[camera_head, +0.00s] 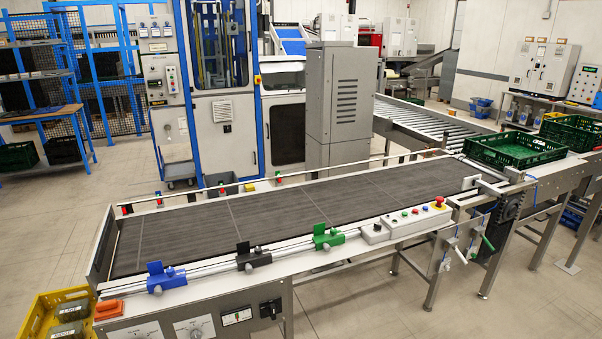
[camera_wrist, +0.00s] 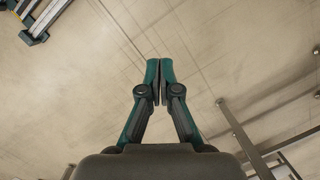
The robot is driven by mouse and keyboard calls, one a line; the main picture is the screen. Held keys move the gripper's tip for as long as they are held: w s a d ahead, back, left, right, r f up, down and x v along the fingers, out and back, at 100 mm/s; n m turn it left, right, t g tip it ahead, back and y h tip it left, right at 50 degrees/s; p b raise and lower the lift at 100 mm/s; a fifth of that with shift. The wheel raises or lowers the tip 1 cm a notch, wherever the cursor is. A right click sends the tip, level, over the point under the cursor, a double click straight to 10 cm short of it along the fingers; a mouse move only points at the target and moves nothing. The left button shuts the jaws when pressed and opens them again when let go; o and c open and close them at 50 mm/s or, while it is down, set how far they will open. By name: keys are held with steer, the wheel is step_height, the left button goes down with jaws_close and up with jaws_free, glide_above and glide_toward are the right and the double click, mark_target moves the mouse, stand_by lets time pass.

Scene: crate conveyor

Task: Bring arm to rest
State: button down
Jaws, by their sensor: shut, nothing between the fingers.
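My gripper (camera_wrist: 160,68) shows in the wrist view, with teal and dark grey fingers. Its fingertips meet and nothing is between them. Bare floor lies beyond the fingertips. The head view does not show my gripper or arm. The conveyor (camera_head: 255,222) in the head view has a dark belt with no crate on it.
A green crate (camera_head: 467,152) sits at the conveyor's far right end. A yellow crate (camera_head: 38,310) with labelled blocks is at the lower left. Blue, black and green sliders line the front rail. A grey cabinet (camera_head: 318,100) stands behind. Metal legs (camera_wrist: 243,140) show at the wrist view's right.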

steer(key=s+a+f+n+g, duration=0.1)
steer(key=s+a+g, duration=0.1)
steer(key=s, duration=1.1)
steer(key=s+a+f+n+g, duration=0.1)
steer(key=s+a+f+g, duration=0.1)
steer(key=s, duration=1.2)
steer(key=shift+s+a+g+h, duration=0.3)
steer(key=shift+a+h, duration=0.1)
steer(key=shift+a, duration=0.4)
steer(key=shift+f, duration=0.1)
